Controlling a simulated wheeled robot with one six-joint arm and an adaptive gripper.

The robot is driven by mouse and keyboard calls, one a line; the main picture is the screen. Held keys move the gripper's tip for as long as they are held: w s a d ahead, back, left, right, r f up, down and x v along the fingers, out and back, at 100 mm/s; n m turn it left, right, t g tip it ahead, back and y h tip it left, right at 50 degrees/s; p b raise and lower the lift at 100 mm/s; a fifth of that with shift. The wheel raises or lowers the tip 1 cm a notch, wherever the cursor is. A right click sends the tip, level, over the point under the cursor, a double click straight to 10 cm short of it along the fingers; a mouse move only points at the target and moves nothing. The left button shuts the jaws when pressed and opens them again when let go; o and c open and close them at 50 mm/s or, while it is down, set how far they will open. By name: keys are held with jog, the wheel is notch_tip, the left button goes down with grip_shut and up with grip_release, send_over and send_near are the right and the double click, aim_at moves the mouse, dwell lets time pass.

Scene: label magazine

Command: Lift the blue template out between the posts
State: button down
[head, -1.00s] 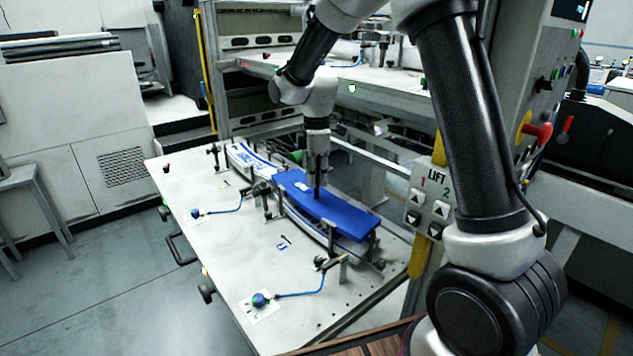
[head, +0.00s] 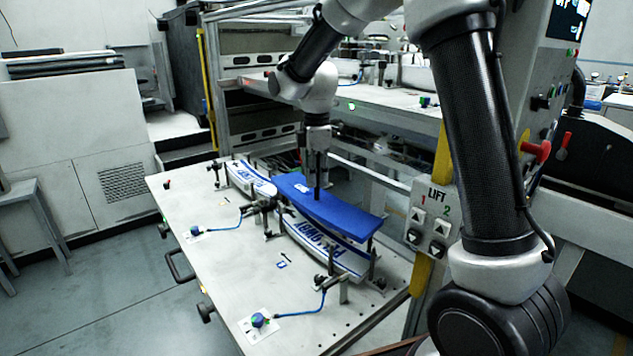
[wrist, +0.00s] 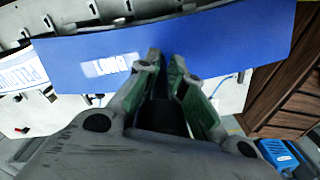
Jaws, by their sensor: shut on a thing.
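The blue template (head: 340,213) is a long, slightly curved blue plate. In the head view it hangs above the white labels with blue lettering (head: 318,240), which now show beneath its near edge. My gripper (head: 318,190) points down and is shut on the template near its middle. In the wrist view the template (wrist: 225,45) spans the upper part, with a small white label on it, and my gripper's fingers (wrist: 168,75) meet at its edge. Thin dark posts (head: 371,262) stand around the labels. Whether the template touches any post cannot be told.
The metal table (head: 215,265) carries clamps and blue cables with round knobs (head: 257,320) on its front side. A rack shelf (head: 390,100) stands behind. The LIFT button panel (head: 430,222) and yellow-marked column are close on the right.

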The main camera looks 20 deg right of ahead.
jog(key=shift+r, duration=1.3)
